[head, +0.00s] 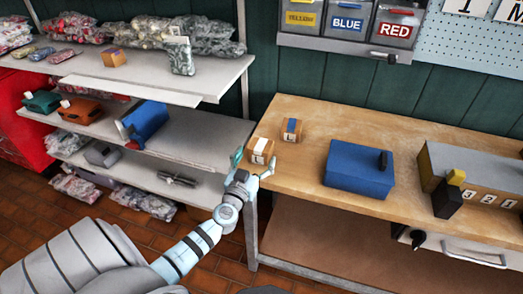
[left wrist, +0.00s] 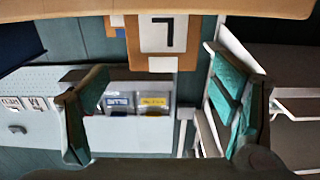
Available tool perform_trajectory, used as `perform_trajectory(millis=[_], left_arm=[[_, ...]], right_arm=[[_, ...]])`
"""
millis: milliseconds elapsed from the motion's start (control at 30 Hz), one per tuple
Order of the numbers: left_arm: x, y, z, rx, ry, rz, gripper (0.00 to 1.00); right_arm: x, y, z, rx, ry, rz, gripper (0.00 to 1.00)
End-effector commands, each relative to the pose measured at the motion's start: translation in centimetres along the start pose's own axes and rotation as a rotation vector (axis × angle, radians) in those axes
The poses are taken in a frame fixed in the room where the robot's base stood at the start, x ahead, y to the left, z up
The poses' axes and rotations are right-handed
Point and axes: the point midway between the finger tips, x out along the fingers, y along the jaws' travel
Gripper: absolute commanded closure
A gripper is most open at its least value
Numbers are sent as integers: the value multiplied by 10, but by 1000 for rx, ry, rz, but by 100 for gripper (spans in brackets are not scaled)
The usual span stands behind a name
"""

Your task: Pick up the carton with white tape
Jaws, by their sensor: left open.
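The carton with white tape (head: 261,148) is a small brown box on the left end of the wooden workbench, near its edge. A numbered white label is on its front. In the left wrist view the carton (left wrist: 133,45) hangs upside down at the top, with its label facing the camera. My left gripper (head: 253,167) is open at the bench's left corner, just in front of the carton. Its two teal-padded fingers (left wrist: 155,110) are spread to either side, with nothing held. Whether the fingertips reach beside the carton is unclear. My right gripper is out of view.
A similar carton with blue tape (head: 291,130) stands just behind and right. A blue box (head: 359,168) stands farther right on the bench (head: 300,180). A grey shelf rack (head: 205,140) with bags and boxes stands close on the left. Colour-labelled bins (head: 347,25) hang behind.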

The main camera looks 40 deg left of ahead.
Motion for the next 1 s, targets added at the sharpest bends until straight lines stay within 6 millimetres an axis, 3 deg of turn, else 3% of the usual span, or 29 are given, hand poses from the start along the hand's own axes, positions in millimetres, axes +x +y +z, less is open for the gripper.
perform_trajectory(millis=[400, 600, 1000], left_arm=[[62, -3, 5, -1, -2, 0, 20], [64, -3, 5, -2, -3, 0, 20], [63, -3, 4, -1, -2, 0, 80]], right_arm=[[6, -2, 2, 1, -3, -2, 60], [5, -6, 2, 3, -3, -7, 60], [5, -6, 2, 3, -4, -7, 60]])
